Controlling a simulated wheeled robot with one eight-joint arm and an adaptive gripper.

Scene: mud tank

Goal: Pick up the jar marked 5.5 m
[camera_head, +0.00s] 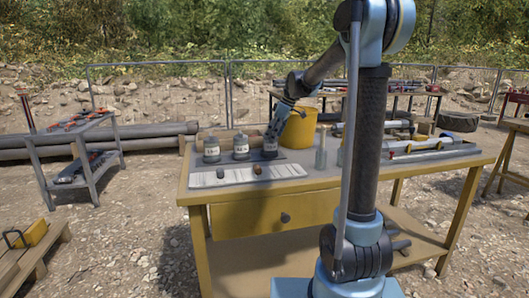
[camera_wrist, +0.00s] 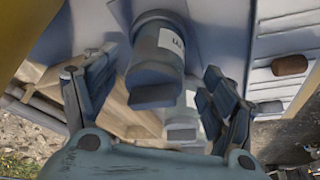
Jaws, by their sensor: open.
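Three grey jars with dark lids and white labels stand in a row: a left jar (camera_head: 211,152), a middle jar (camera_head: 241,148) and a right jar (camera_head: 270,152). The labels are too small or blurred for me to read 5.5 m for certain on any. My gripper (camera_head: 271,138) points down at the right jar and covers its upper part. In the wrist view my gripper (camera_wrist: 155,100) is open, with a jar (camera_wrist: 152,65) showing between its spread fingers. Part of that jar's label shows. Another jar (camera_wrist: 182,122) shows beyond it. I cannot tell whether the fingers touch the jar.
The jars stand on the yellow workbench (camera_head: 330,195), behind a white sheet (camera_head: 225,178) with small brown lumps (camera_head: 259,169). A yellow bucket (camera_head: 299,130) stands behind my gripper. A clear bottle (camera_head: 320,155) stands to the right, near tubes (camera_head: 435,151).

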